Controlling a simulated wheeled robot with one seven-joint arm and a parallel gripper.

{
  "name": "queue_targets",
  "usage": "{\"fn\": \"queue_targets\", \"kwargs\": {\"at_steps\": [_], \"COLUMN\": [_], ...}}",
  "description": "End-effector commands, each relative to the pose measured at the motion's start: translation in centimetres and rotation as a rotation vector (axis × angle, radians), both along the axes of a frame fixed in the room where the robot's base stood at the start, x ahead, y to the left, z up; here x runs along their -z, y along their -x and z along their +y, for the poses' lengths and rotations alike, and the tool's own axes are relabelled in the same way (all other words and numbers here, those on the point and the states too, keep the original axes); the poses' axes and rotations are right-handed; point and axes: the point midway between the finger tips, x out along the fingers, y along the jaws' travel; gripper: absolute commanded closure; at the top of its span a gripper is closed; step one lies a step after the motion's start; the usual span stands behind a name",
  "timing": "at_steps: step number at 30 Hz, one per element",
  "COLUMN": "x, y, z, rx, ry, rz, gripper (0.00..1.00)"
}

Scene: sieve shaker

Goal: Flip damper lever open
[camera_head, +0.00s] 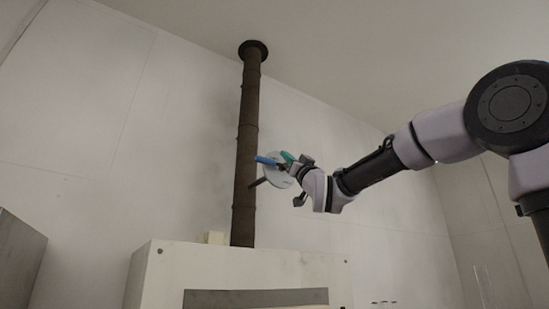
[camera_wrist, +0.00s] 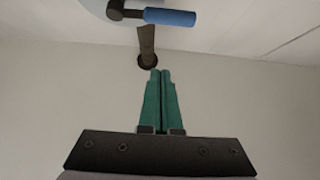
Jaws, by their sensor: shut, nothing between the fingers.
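The damper lever has a blue grip (camera_head: 267,160) and sits beside the brown flue pipe (camera_head: 247,130), about halfway up, in the head view. My gripper (camera_head: 288,157) has teal fingers close to the lever. In the wrist view its fingers (camera_wrist: 160,72) are together and empty, with a visible gap below the grip; contact cannot be seen.
The pipe rises from a white cabinet (camera_head: 210,265) to a dark collar (camera_head: 253,49) at the ceiling. A dark rod (camera_head: 258,183) sticks out near the plate. A grey box (camera_head: 20,255) stands at the lower left. The space around the pipe's upper part is clear.

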Motion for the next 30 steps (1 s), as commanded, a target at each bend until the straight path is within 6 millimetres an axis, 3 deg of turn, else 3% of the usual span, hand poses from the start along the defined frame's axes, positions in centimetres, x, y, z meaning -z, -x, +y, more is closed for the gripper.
{"fn": "queue_targets", "kwargs": {"at_steps": [5,19,24,30], "x": [-1.3,-7.3,-4.9,-3.7], "y": [-1.0,-5.8,-6.7,-7.1], "z": [0.7,4.0,4.5,4.8], "rx": [0.0,0.0,0.001,0.0], "ry": [-0.001,0.001,0.002,0.001], "rz": [-0.001,0.001,0.003,0.002], "gripper": [1.0,1.0,1.0,1.0]}}
